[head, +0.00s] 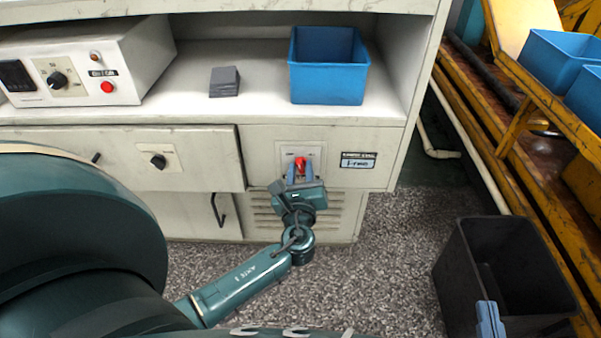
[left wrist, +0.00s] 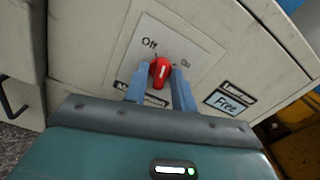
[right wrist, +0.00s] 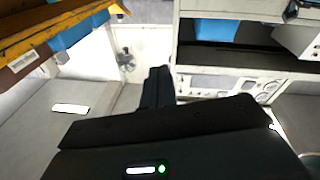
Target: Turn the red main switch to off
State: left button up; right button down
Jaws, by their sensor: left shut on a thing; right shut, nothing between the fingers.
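The red main switch (head: 300,163) sits on a white plate on the right lower front of the cabinet. In the left wrist view the red knob (left wrist: 160,72) has a white mark, with "Off" at its upper left and a fainter label at its right. The mark points roughly up the picture; its exact setting I cannot tell. My left gripper (head: 300,173) faces the plate, its two blue fingers either side of the knob and shut on it. My right gripper (head: 488,318) is shut and empty, low at the right by the black bin; its fingers also show in the right wrist view (right wrist: 157,88).
A "Free" label (head: 358,160) is right of the switch. Another black knob (head: 158,161) is on the drawer front to the left. A blue bin (head: 328,66) and a grey block (head: 224,81) stand on the shelf. A black bin (head: 470,270) stands on the floor.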

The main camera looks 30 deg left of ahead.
pick_arm(q)
jog(key=shift+n+b, duration=0.3)
jog(key=shift+n, duration=1.4)
jog(key=shift+n+b, duration=0.65)
jog(key=shift+n, duration=0.45)
pick_arm(e)
jog(key=shift+w+a+y, duration=0.15)
jog(key=shift+w+y, duration=0.05)
jog(key=shift+y, duration=0.1)
pick_arm(q)
jog(key=shift+r, duration=0.1)
pick_arm(e)
jog(key=shift+r, duration=0.1)
pick_arm(q)
jog(key=shift+w, duration=0.1)
jog(key=o, duration=0.7)
jog(key=shift+c, duration=0.2)
pick_arm(e)
jog(key=shift+f, duration=0.25)
